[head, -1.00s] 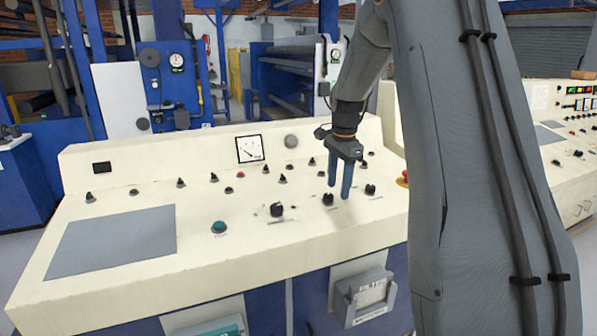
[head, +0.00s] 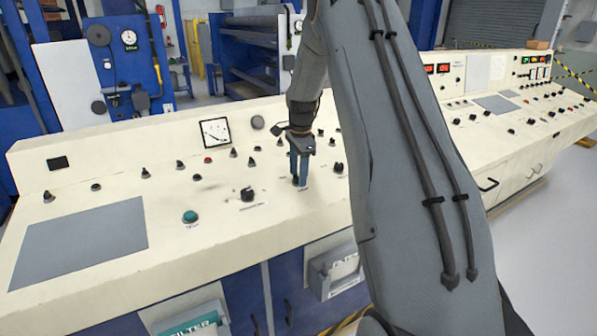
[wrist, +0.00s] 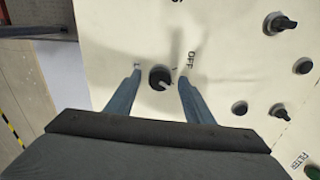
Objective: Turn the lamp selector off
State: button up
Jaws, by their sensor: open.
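A round black selector knob (wrist: 159,77) sits on the cream panel in the wrist view. A pale mark on it points to the lower right. The word OFF (wrist: 190,60) is printed at its upper right; I cannot read the knob's own name. My gripper (wrist: 160,74) is open, with one blue-grey finger on each side of the knob; I cannot tell whether they touch it. In the head view my gripper (head: 299,182) points down at the front row of knobs and mostly hides this one.
On the cream console (head: 100,240), another black knob (head: 248,195) stands to the left and one (head: 338,168) to the right. A green button (head: 190,217) and a grey plate (head: 80,242) lie farther left. A dial meter (head: 215,132) is behind.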

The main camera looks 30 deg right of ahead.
jog(key=c, duration=1.1)
jog(key=shift+o, duration=0.2)
jog(key=shift+n, duration=0.4)
jog(key=n+b, duration=0.1)
jog(key=n, duration=0.4)
jog(key=shift+d+n, duration=0.1)
jog(key=shift+n, duration=0.2)
jog(key=n, duration=0.5)
jog(key=shift+n, duration=0.4)
jog(key=o, duration=1.1)
jog(key=shift+c, duration=0.2)
